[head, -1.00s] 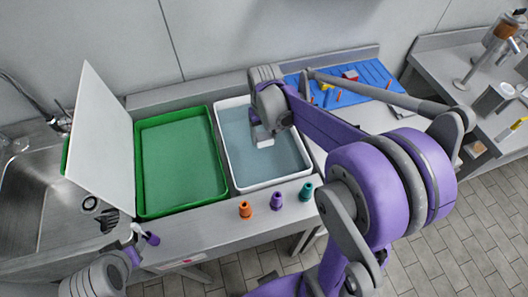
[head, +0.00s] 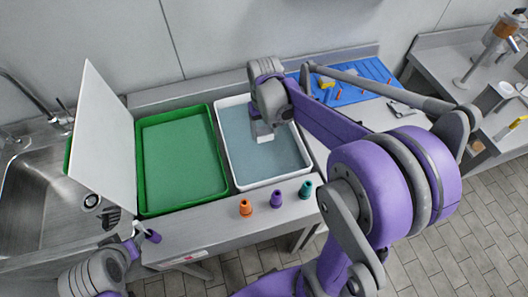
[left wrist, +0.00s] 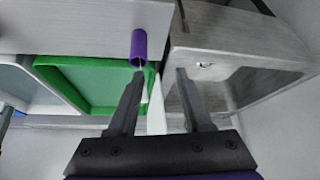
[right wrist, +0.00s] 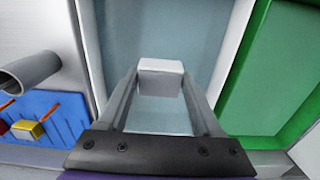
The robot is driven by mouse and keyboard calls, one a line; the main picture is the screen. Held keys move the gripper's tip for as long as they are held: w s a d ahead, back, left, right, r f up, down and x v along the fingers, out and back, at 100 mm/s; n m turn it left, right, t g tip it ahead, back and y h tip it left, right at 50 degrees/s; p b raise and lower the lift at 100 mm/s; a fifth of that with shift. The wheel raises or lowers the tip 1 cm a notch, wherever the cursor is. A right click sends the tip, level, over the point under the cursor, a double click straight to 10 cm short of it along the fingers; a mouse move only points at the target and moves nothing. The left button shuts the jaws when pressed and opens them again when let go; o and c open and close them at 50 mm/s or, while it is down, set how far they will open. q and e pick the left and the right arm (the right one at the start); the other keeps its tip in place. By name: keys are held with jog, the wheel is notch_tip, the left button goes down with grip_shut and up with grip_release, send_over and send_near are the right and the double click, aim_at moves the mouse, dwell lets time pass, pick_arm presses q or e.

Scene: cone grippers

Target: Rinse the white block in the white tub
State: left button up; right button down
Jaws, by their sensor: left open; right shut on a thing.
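The white block (head: 264,138) is in my right gripper (head: 259,124), over the water area of the white tub (head: 275,181). In the right wrist view the block (right wrist: 160,72) sits between the two finger ends, with the tub's rim (right wrist: 232,45) to the right. I cannot tell whether the block's underside is below the water surface. My left gripper (head: 138,243) is open at the counter's front left, well away from the tub. In the left wrist view a purple cylinder (left wrist: 138,45) shows at one fingertip; I cannot tell whether they touch.
A green tray (head: 180,210) stands left of the tub, with a leaning white board (head: 100,140) and a sink (head: 45,200) beyond. Orange (head: 246,208), purple (head: 276,199) and teal (head: 305,190) cones stand before the tub. A blue mat (head: 365,75) lies behind right.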

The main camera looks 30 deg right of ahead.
aim_at(265, 132)
dwell(0.3)
jog(key=shift+w+r+p, duration=0.1)
jog(key=shift+r+p, duration=0.7)
jog(key=shift+r, duration=1.25)
pick_arm(q)
jog(key=shift+w+r, duration=0.75)
jog(key=shift+r, duration=0.35)
jog(key=shift+s, duration=0.1)
jog(key=shift+s+d, duration=0.1)
pick_arm(e)
jog(key=shift+s+d+f, duration=0.1)
jog(key=shift+s, duration=0.15)
